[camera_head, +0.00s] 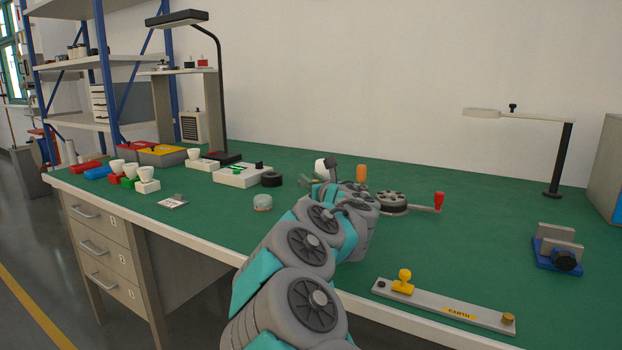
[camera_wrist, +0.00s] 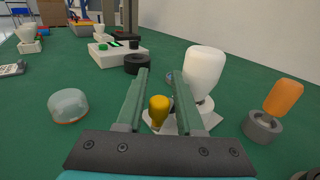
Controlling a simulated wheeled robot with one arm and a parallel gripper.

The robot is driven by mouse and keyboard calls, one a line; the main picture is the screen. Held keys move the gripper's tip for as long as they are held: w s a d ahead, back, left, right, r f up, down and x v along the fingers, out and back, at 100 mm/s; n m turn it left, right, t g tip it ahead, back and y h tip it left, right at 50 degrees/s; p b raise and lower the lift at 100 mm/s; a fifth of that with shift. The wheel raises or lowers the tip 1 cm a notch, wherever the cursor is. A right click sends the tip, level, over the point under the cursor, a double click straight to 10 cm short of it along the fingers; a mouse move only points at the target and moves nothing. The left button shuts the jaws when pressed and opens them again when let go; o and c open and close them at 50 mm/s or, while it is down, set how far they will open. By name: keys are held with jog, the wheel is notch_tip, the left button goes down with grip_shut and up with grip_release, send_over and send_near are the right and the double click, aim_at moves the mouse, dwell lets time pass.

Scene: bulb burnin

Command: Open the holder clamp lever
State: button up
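In the wrist view a white bulb (camera_wrist: 205,72) stands upright in a holder on a pale base plate (camera_wrist: 190,124). A lever with a yellow knob (camera_wrist: 158,109) rises beside the bulb, and I take it for the clamp lever. My gripper (camera_wrist: 160,76) is open, with its two green fingers on either side of the yellow knob in this view. Gaps show beside the knob, so I see no grip on it. The lever's lower part is mostly hidden. In the head view my gripper (camera_head: 317,182) is near the white bulb (camera_head: 321,168), and my arm hides most of the holder.
An orange handle (camera_wrist: 283,97) stands in a grey cup (camera_wrist: 262,126) to the right. A clear dome (camera_wrist: 68,105) is at left, a black ring (camera_wrist: 137,63) behind. A disc with a red-handled crank (camera_head: 439,201) lies right of my arm. The bench front right holds a yellow-knobbed grey bar (camera_head: 450,307).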

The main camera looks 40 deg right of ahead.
grip_shut()
jog(key=shift+s+d+y, duration=0.1)
jog(key=shift+y, duration=0.2)
dwell(0.3)
jog(key=shift+s+d+n+t+y, duration=0.15)
jog(key=shift+n+t+y, duration=0.15)
jog(key=shift+n+y, duration=0.8)
jog(key=shift+s+n+y, duration=0.1)
jog(key=shift+n+y, duration=0.7)
jog(key=shift+y, duration=0.6)
jog(key=shift+s+n+y, duration=0.1)
jog(key=shift+n+y, duration=0.7)
jog(key=shift+y, duration=0.6)
jog(key=shift+n+y, duration=0.3)
jog(key=shift+y, duration=0.1)
grip_release()
jog(key=shift+s, duration=0.15)
